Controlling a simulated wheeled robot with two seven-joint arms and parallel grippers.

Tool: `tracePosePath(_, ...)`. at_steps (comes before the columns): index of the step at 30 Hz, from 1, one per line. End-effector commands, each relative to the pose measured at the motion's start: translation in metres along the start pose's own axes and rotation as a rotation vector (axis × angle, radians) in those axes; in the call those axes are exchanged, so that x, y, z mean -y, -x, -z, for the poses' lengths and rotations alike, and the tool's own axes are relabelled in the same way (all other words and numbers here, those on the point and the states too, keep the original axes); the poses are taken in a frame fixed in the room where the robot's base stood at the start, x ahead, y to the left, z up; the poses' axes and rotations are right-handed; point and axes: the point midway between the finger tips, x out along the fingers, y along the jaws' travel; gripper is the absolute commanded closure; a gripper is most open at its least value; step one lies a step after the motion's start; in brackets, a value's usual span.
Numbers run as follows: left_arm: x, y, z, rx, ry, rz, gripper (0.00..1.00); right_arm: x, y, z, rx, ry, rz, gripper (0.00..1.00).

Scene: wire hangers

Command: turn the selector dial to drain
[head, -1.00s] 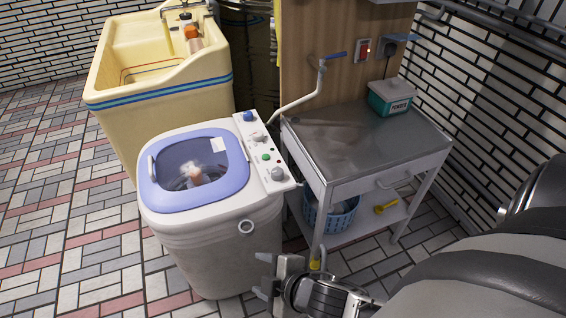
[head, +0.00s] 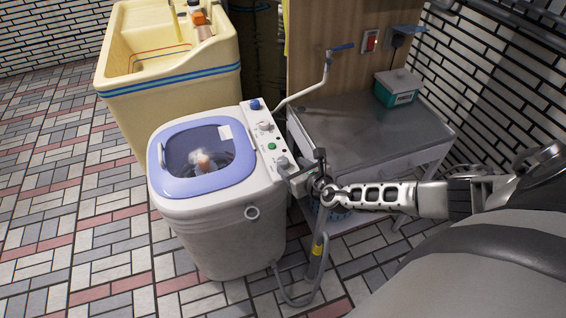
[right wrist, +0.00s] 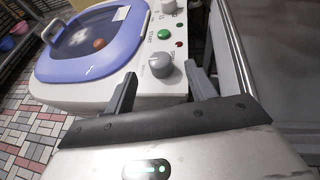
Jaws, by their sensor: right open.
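The small washing machine (head: 215,225) has a white control strip (head: 258,140) along its right edge. A grey dial (head: 282,163) sits at the strip's near end and also shows in the right wrist view (right wrist: 160,64). A second grey-white knob (head: 265,125), a blue knob (head: 255,104) and a green button (head: 272,146) lie farther along. My right gripper (head: 301,170) is open at the strip's near end. In the right wrist view its fingers stand either side of the near dial, with no clear contact. My left gripper is not in view.
A steel-topped table (head: 350,130) with a teal box (head: 397,88) stands right of the washer. A grey drain hose (head: 318,262) loops in front. A cream sink (head: 170,75) stands behind. A bent tap pipe (head: 310,92) reaches toward the washer. Tiled floor is clear at left.

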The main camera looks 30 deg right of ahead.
Motion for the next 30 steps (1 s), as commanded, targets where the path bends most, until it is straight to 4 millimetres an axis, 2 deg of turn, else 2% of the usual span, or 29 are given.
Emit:
tracePosePath(1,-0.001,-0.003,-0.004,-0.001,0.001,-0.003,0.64,-0.001,-0.014,0.002,0.003,0.001,0.0,0.44)
tracePosePath(3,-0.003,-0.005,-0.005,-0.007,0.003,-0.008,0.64,-0.001,-0.028,0.004,0.002,0.0,0.001,0.44)
tracePosePath(9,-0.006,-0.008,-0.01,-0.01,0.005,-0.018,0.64,-0.001,-0.055,0.003,0.001,-0.001,0.0,0.44)
tracePosePath(13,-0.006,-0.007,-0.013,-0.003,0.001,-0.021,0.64,0.0,-0.063,0.002,-0.001,0.0,0.0,0.44)
tracePosePath(22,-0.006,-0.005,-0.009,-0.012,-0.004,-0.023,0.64,-0.001,-0.065,0.001,-0.002,-0.002,-0.001,0.44)
tracePosePath(23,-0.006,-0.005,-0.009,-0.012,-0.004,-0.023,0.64,-0.001,-0.065,0.001,-0.002,-0.002,-0.001,0.47)
tracePosePath(27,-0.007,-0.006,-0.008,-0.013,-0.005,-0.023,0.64,-0.001,-0.064,0.001,-0.001,-0.002,-0.001,0.86)
tracePosePath(28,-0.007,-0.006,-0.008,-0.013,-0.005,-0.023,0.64,-0.001,-0.064,0.001,-0.001,-0.002,-0.001,0.89)
tracePosePath(30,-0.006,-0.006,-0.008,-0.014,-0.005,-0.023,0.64,0.0,-0.064,0.001,-0.001,-0.002,-0.001,0.89)
